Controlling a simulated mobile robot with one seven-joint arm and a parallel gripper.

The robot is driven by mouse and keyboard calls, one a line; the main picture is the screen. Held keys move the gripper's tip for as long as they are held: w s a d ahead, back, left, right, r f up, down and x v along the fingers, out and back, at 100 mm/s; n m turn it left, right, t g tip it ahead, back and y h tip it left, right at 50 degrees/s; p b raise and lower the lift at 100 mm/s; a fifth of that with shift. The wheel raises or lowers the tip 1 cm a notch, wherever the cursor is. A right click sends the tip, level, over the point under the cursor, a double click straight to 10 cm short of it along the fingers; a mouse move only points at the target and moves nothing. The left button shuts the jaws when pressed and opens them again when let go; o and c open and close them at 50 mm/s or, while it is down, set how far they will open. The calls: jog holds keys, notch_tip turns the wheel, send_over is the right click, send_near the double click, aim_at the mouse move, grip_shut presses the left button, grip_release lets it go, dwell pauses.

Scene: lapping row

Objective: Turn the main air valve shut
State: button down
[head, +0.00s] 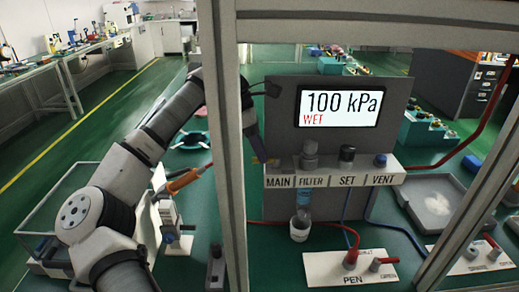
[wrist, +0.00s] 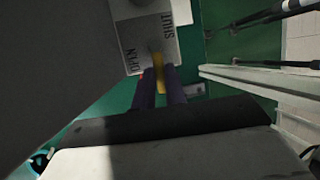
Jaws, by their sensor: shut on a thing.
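The main air valve has a yellow lever (wrist: 159,72) on a grey plate (wrist: 141,37) lettered SHUT and OPEN in the wrist view. My gripper (wrist: 160,92) is shut on this lever, with one dark finger on each side. The lever points toward my gripper, away from the plate; its exact setting is hard to read. In the head view my gripper (head: 259,153) is behind the frame post, above the MAIN label (head: 278,182), and mostly hides the valve. The display (head: 339,105) reads 100 kPa, with WET in red.
A pale frame post (head: 228,150) stands in front of my arm. FILTER (head: 310,160), SET (head: 347,158) and VENT (head: 381,161) fittings sit right of MAIN. An orange-handled tool (head: 183,181) is at left. A grey tray (head: 435,203) lies at right.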

jog(key=shift+s, duration=0.1)
jog(key=n+b, duration=0.1)
jog(key=n+t+b, duration=0.1)
jog(key=s+n+b, duration=0.1)
jog(key=shift+s+f+n+t, duration=0.1)
jog(key=shift+f+n+t, duration=0.15)
jog(key=shift+n+t, duration=0.05)
jog(key=n+b, duration=0.1)
jog(key=s+n+t+b, duration=0.1)
jog(key=shift+d+n, duration=0.15)
jog(key=shift+n, duration=0.25)
jog(key=n+t+b, duration=0.1)
jog(key=n, duration=0.1)
jog(key=s+n+b, duration=0.1)
jog(key=b, duration=0.1)
jog(key=shift+d+r+n+t, duration=0.1)
jog(key=shift+d+n+t, duration=0.3)
jog(key=shift+s+d+r+n+t+b, duration=0.1)
jog(key=shift+s+d+n+t+b, duration=0.15)
jog(key=shift+n+b, duration=0.45)
jog(key=shift+y, duration=0.3)
jog(key=shift+r, duration=0.1)
jog(key=c, duration=1.5)
grip_release()
jog(key=shift+o, duration=0.2)
